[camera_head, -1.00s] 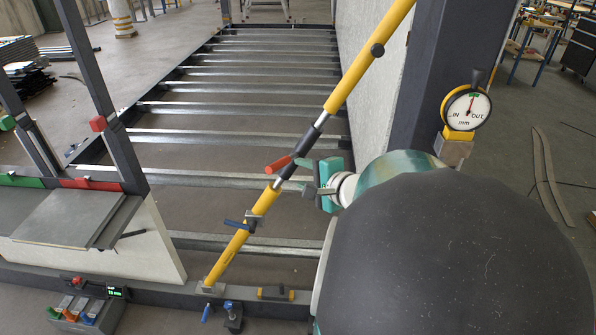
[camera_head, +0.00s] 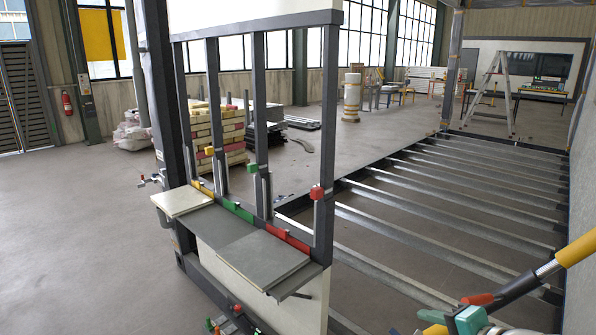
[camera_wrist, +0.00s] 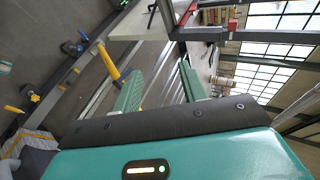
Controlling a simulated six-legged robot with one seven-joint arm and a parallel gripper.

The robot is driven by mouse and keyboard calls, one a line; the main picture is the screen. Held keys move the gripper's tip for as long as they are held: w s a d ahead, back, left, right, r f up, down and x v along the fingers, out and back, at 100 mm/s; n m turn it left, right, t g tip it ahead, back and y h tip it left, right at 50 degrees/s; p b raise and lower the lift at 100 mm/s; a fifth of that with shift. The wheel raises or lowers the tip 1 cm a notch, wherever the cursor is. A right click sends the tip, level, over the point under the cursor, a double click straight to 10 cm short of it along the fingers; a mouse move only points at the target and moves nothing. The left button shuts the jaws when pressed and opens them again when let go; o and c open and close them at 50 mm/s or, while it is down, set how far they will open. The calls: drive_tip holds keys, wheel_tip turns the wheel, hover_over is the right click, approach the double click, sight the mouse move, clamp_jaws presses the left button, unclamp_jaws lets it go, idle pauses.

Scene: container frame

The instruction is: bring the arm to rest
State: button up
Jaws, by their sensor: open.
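My gripper (camera_wrist: 160,88) is open, its two teal fingers spread at the middle of the wrist view. In the head view my gripper (camera_head: 466,320) shows only in part, cut off by the bottom edge at the lower right. The yellow brace (camera_head: 576,249) slants in from the right edge, with a dark sleeve and a red lever (camera_head: 478,299) close beside the gripper. In the wrist view a yellow bar (camera_wrist: 108,62) runs down behind the left finger. I cannot tell whether the fingers touch it. Most of my arm is out of view.
A dark frame with grey shelf panels (camera_head: 262,258) and red, green and yellow clips stands left of the gripper. Steel floor joists (camera_head: 440,222) stretch behind. A stepladder (camera_head: 494,92) stands at the back. The concrete floor on the left is clear.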

drive_tip(key=s+a+r+n+g+h, duration=0.1)
drive_tip(key=s+a+n+g+h, duration=0.1)
drive_tip(key=s+a+n, duration=0.2)
drive_tip(key=s+a+r+n+g+h, duration=0.1)
drive_tip(key=s+a+n+g+h, duration=0.1)
drive_tip(key=a+n, duration=0.7)
drive_tip(key=shift+s+g, duration=0.7)
drive_tip(key=shift+s, duration=0.45)
drive_tip(key=shift+a, duration=0.1)
drive_tip(key=shift+c, duration=0.6)
